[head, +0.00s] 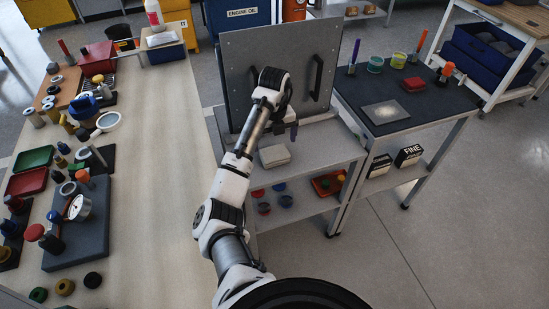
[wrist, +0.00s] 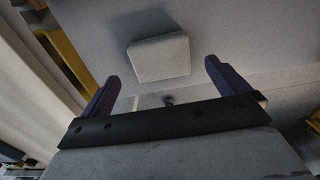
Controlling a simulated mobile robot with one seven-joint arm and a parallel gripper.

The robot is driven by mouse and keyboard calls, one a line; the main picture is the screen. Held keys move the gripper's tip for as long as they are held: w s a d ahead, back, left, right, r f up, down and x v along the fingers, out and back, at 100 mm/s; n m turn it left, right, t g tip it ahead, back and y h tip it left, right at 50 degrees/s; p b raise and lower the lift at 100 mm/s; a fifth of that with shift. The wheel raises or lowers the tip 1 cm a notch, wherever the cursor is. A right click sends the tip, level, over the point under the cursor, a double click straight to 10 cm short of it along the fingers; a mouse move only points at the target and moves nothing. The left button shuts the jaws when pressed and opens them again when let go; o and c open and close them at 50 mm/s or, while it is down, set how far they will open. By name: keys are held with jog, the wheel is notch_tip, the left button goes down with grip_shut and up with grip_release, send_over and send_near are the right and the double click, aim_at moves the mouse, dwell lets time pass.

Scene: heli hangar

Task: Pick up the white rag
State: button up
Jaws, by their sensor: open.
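A white folded rag (head: 274,155) lies flat on the top of the grey cart, in front of the upright grey panel, in the head view. In the wrist view the rag (wrist: 158,57) shows as a pale square block beyond and between the fingertips, with a shadow beside it. My gripper (wrist: 161,77) is open, its two purple fingers apart with nothing between them. In the head view my gripper (head: 293,131) is mostly hidden by the wrist; one purple finger shows. It is above the cart top, just behind and right of the rag, not touching it.
The upright grey panel (head: 245,60) with black handles stands close behind my arm. A dark-topped table (head: 430,112) with jars and tools adjoins the cart (head: 325,150) on the right. A cluttered workbench (head: 160,200) runs along the left. Open floor (head: 450,220) lies at right.

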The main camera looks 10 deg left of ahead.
aim_at(275, 152)
jog(key=shift+s+d+f+p, duration=0.1)
jog(key=shift+f+p, duration=0.2)
jog(key=shift+f, duration=1.2)
jog(key=shift+s+f+p, duration=0.1)
jog(key=shift+f+p, duration=0.2)
jog(key=shift+f, duration=1.2)
jog(key=shift+c, duration=0.4)
jog(key=c, duration=0.8)
jog(key=shift+r, duration=0.15)
notch_tip(275, 152, up, 20)
jog(key=shift+f+p, duration=0.1)
jog(key=shift+p, duration=0.8)
